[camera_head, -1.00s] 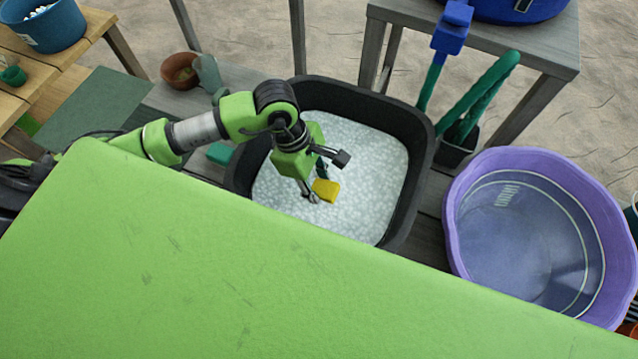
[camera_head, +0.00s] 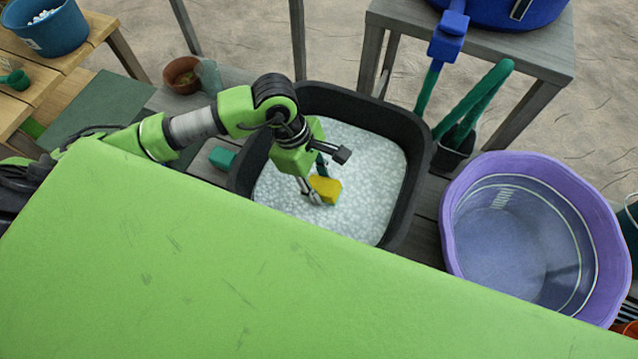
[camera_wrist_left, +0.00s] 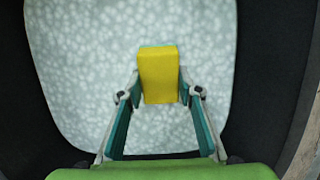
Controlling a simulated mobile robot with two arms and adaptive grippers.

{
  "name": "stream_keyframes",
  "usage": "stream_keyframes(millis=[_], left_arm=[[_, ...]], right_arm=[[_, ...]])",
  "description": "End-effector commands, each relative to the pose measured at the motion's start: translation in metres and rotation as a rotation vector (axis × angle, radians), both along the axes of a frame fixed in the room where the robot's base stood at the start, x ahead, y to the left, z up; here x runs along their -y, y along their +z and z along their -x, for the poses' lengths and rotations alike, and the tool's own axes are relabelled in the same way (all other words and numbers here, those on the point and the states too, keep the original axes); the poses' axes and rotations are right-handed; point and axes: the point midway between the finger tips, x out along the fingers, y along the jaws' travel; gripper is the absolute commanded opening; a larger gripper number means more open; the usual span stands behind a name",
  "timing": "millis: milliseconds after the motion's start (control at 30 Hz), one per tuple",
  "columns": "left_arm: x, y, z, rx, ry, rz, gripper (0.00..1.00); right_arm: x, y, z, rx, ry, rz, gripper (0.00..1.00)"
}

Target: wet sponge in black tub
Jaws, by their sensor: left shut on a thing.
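The black tub (camera_head: 416,158) stands in the middle of the head view and holds pale, speckled, foamy water (camera_head: 372,185). My left gripper (camera_head: 318,192) reaches down into the tub. It is shut on the yellow sponge (camera_head: 327,188), which sits between its fingertips at the water. In the left wrist view the sponge (camera_wrist_left: 158,75) is a plain yellow block between the green finger pads of the gripper (camera_wrist_left: 159,92), with the pale water around it. How deep the sponge sits cannot be told. My right gripper is not in view.
A purple tub (camera_head: 455,215) stands to the right of the black tub. Green-handled tools (camera_head: 485,95) stand behind, by a grey table (camera_head: 400,22). A small green block (camera_head: 222,157) lies left of the tub. A clay pot (camera_head: 182,75) stands further back.

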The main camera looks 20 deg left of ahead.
Motion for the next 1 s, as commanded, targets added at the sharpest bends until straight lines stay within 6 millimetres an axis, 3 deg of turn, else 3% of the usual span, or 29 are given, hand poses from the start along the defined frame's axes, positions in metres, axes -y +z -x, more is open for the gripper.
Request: stream_keyframes(millis=[100,1000], left_arm=[[0.0,0.019,-0.001,0.002,0.0,-0.001,0.15],[0.0,0.126,-0.001,0.002,0.001,-0.001,0.15]], right_arm=[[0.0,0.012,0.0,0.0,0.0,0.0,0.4],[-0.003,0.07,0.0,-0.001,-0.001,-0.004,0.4]])
